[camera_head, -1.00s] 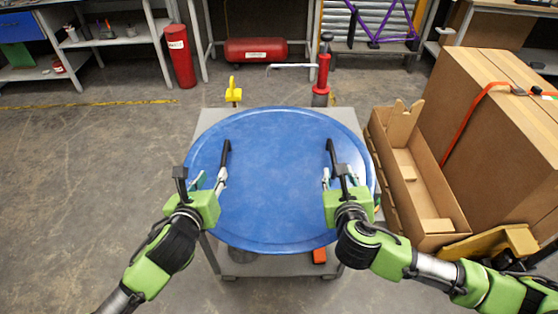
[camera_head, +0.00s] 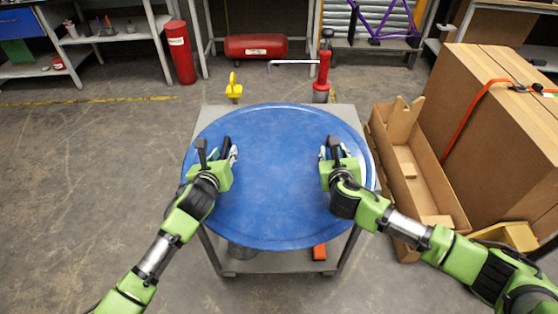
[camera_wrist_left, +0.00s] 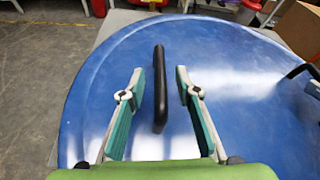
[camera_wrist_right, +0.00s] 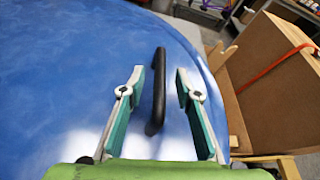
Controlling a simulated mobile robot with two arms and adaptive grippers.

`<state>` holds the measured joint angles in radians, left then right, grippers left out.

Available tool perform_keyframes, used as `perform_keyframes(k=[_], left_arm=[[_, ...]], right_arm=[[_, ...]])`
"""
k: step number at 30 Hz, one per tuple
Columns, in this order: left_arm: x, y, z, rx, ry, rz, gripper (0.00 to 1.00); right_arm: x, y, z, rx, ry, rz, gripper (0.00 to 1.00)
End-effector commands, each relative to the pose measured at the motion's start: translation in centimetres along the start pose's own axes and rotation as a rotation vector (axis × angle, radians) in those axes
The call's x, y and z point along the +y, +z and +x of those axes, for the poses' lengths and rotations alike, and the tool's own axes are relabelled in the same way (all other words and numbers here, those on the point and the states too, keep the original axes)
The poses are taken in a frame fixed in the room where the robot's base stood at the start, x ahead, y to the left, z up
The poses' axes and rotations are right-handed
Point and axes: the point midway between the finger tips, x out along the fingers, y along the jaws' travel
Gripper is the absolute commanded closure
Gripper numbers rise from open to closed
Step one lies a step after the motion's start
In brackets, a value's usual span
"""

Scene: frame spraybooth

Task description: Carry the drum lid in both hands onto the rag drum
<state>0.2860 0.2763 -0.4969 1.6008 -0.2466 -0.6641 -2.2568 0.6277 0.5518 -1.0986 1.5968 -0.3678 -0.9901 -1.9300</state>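The drum lid is a large round blue disc (camera_head: 275,190) lying on a grey cart (camera_head: 347,117). It has two black bar handles, one on each side. My left gripper (camera_head: 226,148) is over the left handle. In the left wrist view its open fingers (camera_wrist_left: 158,92) stand on either side of the black left handle (camera_wrist_left: 160,85), apart from it. My right gripper (camera_head: 330,148) is over the right handle. In the right wrist view its open fingers (camera_wrist_right: 158,90) straddle the right handle (camera_wrist_right: 158,95) without touching it. I cannot make out the rag drum in these views.
An open cardboard box (camera_head: 408,170) and a large strapped carton (camera_head: 490,140) stand close to the cart's right. A red pump (camera_head: 324,72) and a yellow hook-shaped piece (camera_head: 234,90) are at the cart's far edge. The floor at left is clear.

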Motion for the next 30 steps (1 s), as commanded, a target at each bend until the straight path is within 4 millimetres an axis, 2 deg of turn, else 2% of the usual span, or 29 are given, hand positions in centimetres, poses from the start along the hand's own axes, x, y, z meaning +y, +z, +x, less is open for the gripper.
perform_keyframes(k=[6, 14, 15, 18, 30], left_arm=[[-0.06, -0.02, 1.09, 0.000, -0.001, 0.000, 0.70], [-0.06, -0.01, 1.15, 0.000, -0.001, 0.000, 0.70], [-0.05, 0.00, 1.14, 0.000, -0.001, 0.000, 0.75], [-0.06, -0.01, 1.14, 0.000, -0.001, 0.000, 1.00], [-0.19, 0.43, 1.08, -0.007, -0.004, 0.000, 1.00]], right_arm=[[-0.01, 0.03, 1.10, 0.000, 0.000, 0.001, 0.70], [-0.01, 0.02, 1.16, 0.000, 0.000, 0.001, 0.70], [-0.01, 0.02, 1.15, 0.000, 0.000, 0.001, 0.75], [-0.01, 0.02, 1.14, 0.000, 0.000, 0.001, 1.00], [-0.06, 0.43, 1.11, -0.006, 0.000, 0.001, 1.00]])
